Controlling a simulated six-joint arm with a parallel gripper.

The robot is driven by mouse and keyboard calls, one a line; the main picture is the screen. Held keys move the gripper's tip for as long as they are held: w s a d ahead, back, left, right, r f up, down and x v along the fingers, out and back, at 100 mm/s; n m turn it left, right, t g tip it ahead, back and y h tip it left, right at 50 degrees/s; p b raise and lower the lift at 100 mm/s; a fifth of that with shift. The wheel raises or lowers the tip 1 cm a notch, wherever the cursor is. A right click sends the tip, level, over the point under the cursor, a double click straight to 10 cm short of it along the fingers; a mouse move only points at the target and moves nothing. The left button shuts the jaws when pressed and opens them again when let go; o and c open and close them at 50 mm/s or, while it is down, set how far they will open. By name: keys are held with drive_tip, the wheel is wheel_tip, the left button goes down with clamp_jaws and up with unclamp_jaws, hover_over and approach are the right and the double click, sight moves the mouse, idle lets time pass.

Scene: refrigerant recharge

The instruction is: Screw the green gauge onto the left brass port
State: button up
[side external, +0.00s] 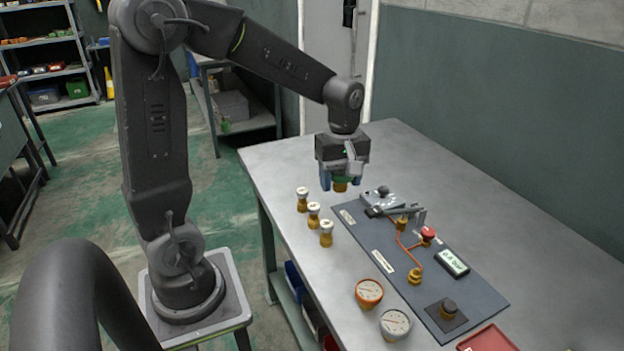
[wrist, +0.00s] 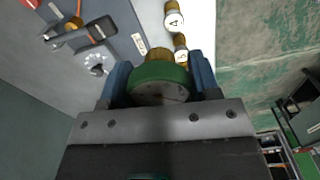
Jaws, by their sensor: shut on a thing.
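My gripper (side external: 340,184) is shut on the green gauge (side external: 342,180), holding it above the table near the panel's far left corner. In the wrist view the green gauge (wrist: 160,84) sits between the blue fingers of my gripper (wrist: 160,74), its brass stem pointing away from the palm. A brass port (side external: 402,223) and another brass port (side external: 415,276) stand on the dark panel (side external: 465,291), joined by orange piping. Which one the task calls left I cannot tell. The gauge is apart from both. A brass fitting (wrist: 74,23) shows partly in the wrist view.
Several white-topped brass fittings (side external: 314,213) stand left of the panel. The panel also carries a red knob (side external: 428,233), a lever device (side external: 385,202) and a green display (side external: 452,262).

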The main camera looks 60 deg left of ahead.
drive_tip(key=w+d, duration=0.7)
drive_tip(key=d, duration=0.2)
hover_over(417, 269)
wheel_tip(417, 269, down, 7)
drive_tip(key=shift+r, duration=0.15)
drive_tip(key=shift+f, duration=2.35)
drive_tip(key=shift+f, duration=0.95)
drive_tip(key=m, duration=0.3)
drive_tip(key=shift+m, duration=0.3)
